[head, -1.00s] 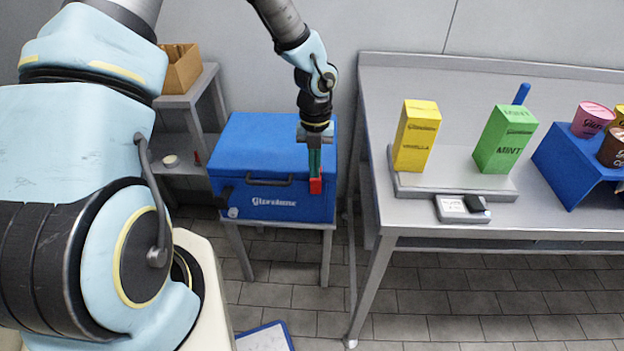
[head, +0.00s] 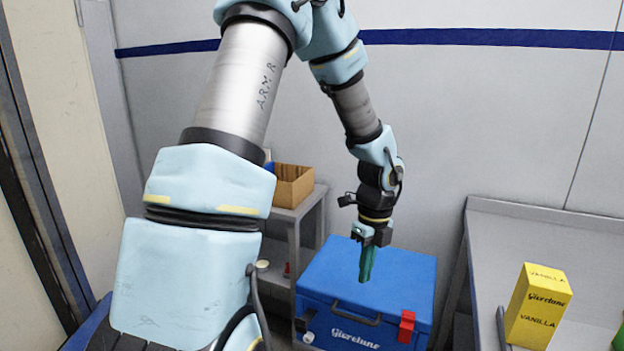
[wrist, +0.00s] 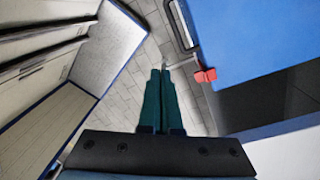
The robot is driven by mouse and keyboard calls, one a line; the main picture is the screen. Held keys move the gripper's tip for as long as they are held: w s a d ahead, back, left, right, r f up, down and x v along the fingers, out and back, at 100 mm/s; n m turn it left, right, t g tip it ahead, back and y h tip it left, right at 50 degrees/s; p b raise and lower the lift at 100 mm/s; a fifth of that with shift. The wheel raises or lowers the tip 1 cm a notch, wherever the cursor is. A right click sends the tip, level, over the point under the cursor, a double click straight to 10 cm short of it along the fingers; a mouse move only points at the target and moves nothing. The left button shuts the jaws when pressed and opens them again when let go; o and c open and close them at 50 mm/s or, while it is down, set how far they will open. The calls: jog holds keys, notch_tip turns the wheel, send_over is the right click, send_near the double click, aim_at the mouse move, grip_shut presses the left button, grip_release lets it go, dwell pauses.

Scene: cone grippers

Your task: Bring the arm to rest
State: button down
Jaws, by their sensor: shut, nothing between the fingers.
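My arm is raised and bent, reaching up out of the top of the head view and back down. The red latch (head: 406,326) is on the cooler's front; it also shows in the wrist view (wrist: 205,76), right of the fingertips and apart from them.
A cardboard box (head: 293,187) sits on the grey shelf (head: 318,205) behind the cooler. At right, a metal table (head: 560,225) holds a yellow vanilla carton (head: 538,308) and part of a green carton (head: 618,338). A wall stands close behind.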

jog(key=s+a+r+n+t, duration=0.1)
jog(key=a+r+n, duration=0.3)
jog(key=a+n, duration=0.5)
jog(key=s+a+r+n+t, duration=0.1)
jog(key=s+a+r+n, duration=0.2)
jog(key=a+n, duration=0.7)
jog(key=shift+s+r+n+h, duration=0.25)
jog(key=shift+r+n+h, duration=0.25)
jog(key=shift+n, duration=4)
jog(key=c, duration=1.6)
grip_release()
jog(key=shift+a+r, duration=0.1)
